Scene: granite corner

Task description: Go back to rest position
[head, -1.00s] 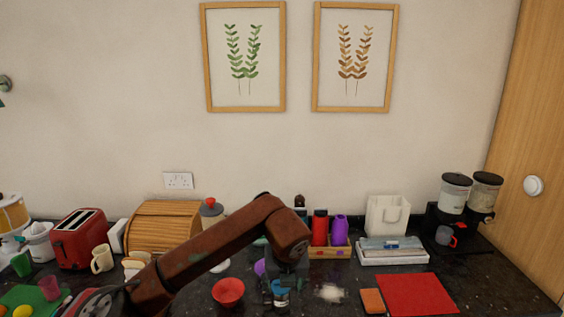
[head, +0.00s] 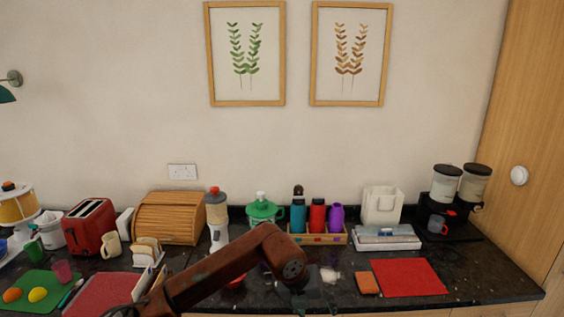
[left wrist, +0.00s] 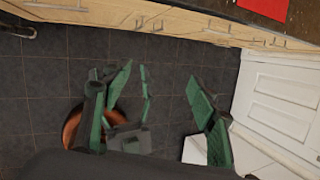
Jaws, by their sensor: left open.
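My left arm comes in from the bottom left in the head view, its wrist joint in front of the counter. The left gripper (head: 300,298) hangs below that joint and is partly cut off by the lower edge. In the left wrist view its green-padded fingers (left wrist: 165,75) are spread apart with nothing between them. They point over the dark tiled floor, in front of the counter. My right gripper is not in view.
The dark counter (head: 345,297) runs across the picture. A red mat (head: 408,278), orange sponge (head: 367,283), wooden bottle crate (head: 325,239), toaster (head: 90,228) and bread box (head: 169,217) stand on it. Floor (left wrist: 60,70) below is open.

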